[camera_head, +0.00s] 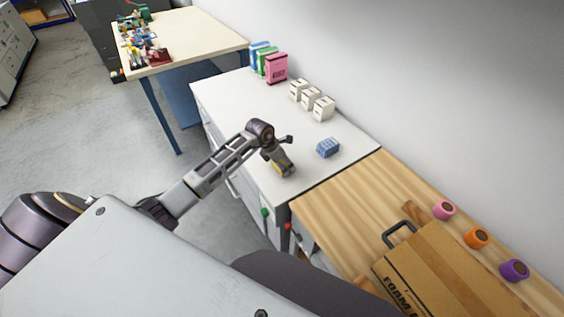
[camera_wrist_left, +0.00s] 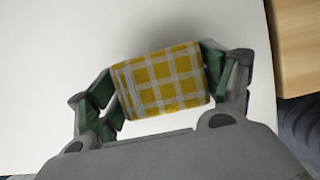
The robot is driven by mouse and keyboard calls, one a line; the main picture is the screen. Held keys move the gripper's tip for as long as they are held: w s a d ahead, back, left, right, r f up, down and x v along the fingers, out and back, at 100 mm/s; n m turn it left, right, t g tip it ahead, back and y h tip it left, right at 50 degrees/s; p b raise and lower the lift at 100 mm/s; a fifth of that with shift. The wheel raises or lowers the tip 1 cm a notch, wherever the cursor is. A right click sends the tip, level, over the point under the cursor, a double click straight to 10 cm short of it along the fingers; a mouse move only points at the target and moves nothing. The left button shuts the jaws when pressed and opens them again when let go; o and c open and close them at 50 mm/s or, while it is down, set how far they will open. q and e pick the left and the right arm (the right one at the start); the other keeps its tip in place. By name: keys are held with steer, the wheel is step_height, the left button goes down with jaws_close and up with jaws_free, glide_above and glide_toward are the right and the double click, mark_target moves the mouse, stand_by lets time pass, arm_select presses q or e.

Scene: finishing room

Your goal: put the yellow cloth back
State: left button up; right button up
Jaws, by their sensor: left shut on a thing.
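The yellow cloth (camera_wrist_left: 160,83) is a folded bundle with a yellow and white check. My left gripper (camera_wrist_left: 158,88) is shut on it, with the green finger pads pressed on its two sides. In the head view my left gripper (camera_head: 283,170) is over the front right part of the white counter, and a little yellow of the cloth (camera_head: 277,169) shows beside the fingers. I cannot tell whether the cloth touches the counter. A blue checked cloth (camera_head: 328,148) lies on the counter to the right of the gripper. My right gripper does not show.
The white counter (camera_head: 235,100) holds several small white boxes (camera_head: 311,99) and blue, green and pink boxes (camera_head: 276,68) along the wall. A wooden bench (camera_head: 340,200) adjoins it, with a cardboard box (camera_head: 440,270) and pink, orange and purple rolls (camera_head: 476,238). The counter's left part is clear.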

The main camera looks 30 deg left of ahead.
arm_select(q)
steer(key=shift+f, duration=0.1)
steer(key=o, duration=0.9)
steer(key=shift+o, duration=0.2)
steer(key=b+v, duration=0.1)
steer(key=v, duration=1.1)
stand_by(0.3)
